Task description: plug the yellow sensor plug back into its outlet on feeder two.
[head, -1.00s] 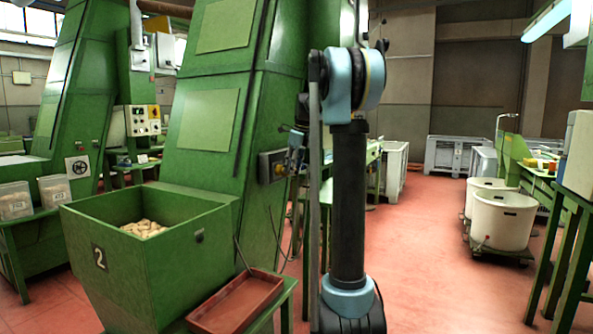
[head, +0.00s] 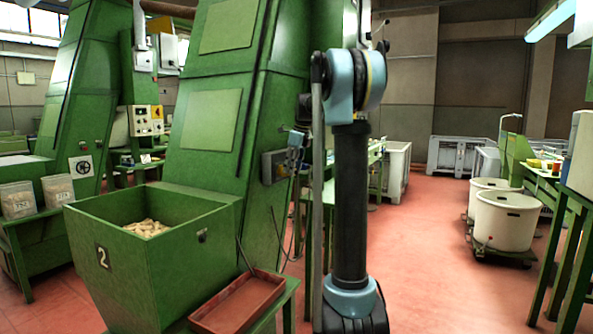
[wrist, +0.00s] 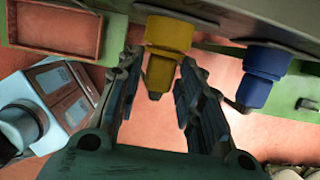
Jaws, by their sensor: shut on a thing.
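The yellow plug (wrist: 166,50) is between my fingertips in the wrist view, its wide end up against a grey fitting (wrist: 190,16) on the green machine. I cannot tell whether it is seated in the outlet or only touching it. My gripper (wrist: 160,72) is shut on the yellow plug. A blue plug (wrist: 262,72) sits to its right in a similar grey fitting. In the head view, feeder two (head: 150,255) carries the number 2 on its hopper, and a grey outlet box (head: 272,166) is on its side. My arm hides much of the gripper there.
A red tray (head: 238,304) stands on a green stand beside the hopper; it also shows in the wrist view (wrist: 55,28). Thin cables hang below the outlet box. White tubs (head: 506,220) stand at the right. The red floor between is clear.

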